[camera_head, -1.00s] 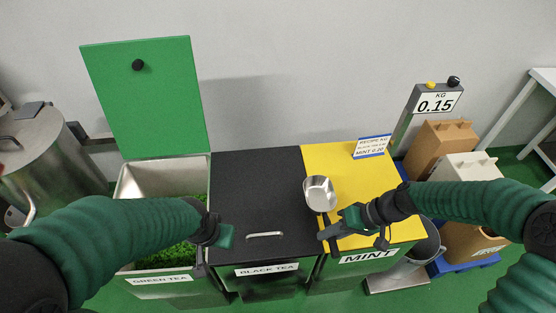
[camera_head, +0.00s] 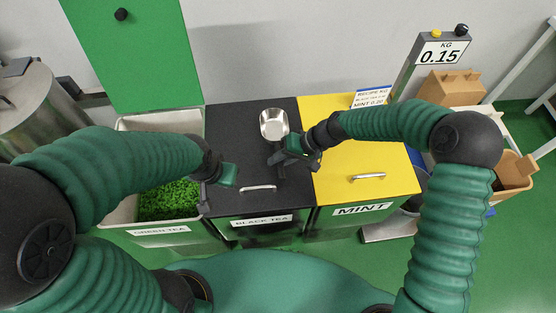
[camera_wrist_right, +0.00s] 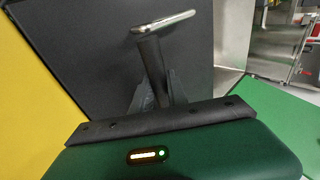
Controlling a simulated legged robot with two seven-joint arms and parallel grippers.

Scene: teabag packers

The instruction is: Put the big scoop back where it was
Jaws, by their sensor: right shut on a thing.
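The big scoop (camera_head: 273,124) is a steel bowl with a dark handle. It is over the black lid of the black tea bin (camera_head: 238,138), near the edge with the yellow mint lid. My right gripper (camera_head: 279,160) is shut on its handle. I cannot tell whether the scoop touches the lid. My left gripper (camera_head: 205,196) hangs between the green tea bin and the black lid. Its jaws are not clear, and nothing shows in it.
The green tea bin (camera_head: 125,212) stands open with green leaves inside and its green lid (camera_head: 135,60) raised. The mint bin's yellow lid (camera_head: 370,195) is closed. A scale display (camera_head: 440,53) reads 0.15.

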